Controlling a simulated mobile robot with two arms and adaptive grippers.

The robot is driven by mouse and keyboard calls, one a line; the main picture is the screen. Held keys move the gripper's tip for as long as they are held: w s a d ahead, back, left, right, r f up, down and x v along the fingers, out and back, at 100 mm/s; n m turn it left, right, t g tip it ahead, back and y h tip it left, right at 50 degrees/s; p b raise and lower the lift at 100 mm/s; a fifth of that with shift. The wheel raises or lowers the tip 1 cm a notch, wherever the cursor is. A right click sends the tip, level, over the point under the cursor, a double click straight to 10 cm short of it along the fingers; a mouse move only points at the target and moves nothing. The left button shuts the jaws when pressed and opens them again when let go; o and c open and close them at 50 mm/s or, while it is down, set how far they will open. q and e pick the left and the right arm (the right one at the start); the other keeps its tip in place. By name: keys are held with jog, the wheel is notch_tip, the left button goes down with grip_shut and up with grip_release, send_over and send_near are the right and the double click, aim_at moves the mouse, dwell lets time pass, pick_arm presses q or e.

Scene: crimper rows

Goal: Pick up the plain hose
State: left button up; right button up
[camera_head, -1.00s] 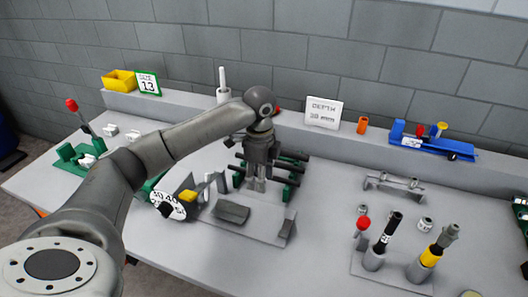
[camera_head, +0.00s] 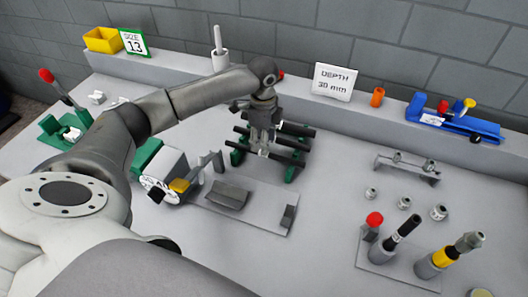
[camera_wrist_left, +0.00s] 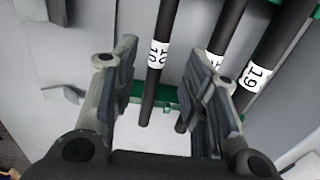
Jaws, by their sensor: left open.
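Several black hoses lie side by side on a green rack. In the head view the near hose (camera_head: 284,159) and the far hose (camera_head: 298,129) show. My left gripper (camera_head: 263,150) points down over their left part. In the left wrist view the gripper (camera_wrist_left: 163,58) is open, with one hose (camera_wrist_left: 157,80) with a white label between its fingers, not visibly gripped. A second hose (camera_wrist_left: 228,28) passes partly behind the right finger. A third hose (camera_wrist_left: 272,55) is labelled 19. I cannot tell which is the plain hose. My right gripper is not in view.
A grey plate with a holder (camera_head: 228,198) lies in front of the rack, beside a green machine with a white dial (camera_head: 160,190). A stand with tools (camera_head: 396,262) is at front right. A shelf with a depth sign (camera_head: 334,81) runs along the back.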

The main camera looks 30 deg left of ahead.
pick_arm(q)
notch_tip(320, 180, down, 4)
jog(key=shift+s+d+r+p, duration=0.1)
jog(key=shift+d+r+p, duration=0.05)
jog(key=shift+p, duration=0.3)
jog(key=shift+f, duration=0.45)
jog(key=c, duration=0.5)
grip_shut()
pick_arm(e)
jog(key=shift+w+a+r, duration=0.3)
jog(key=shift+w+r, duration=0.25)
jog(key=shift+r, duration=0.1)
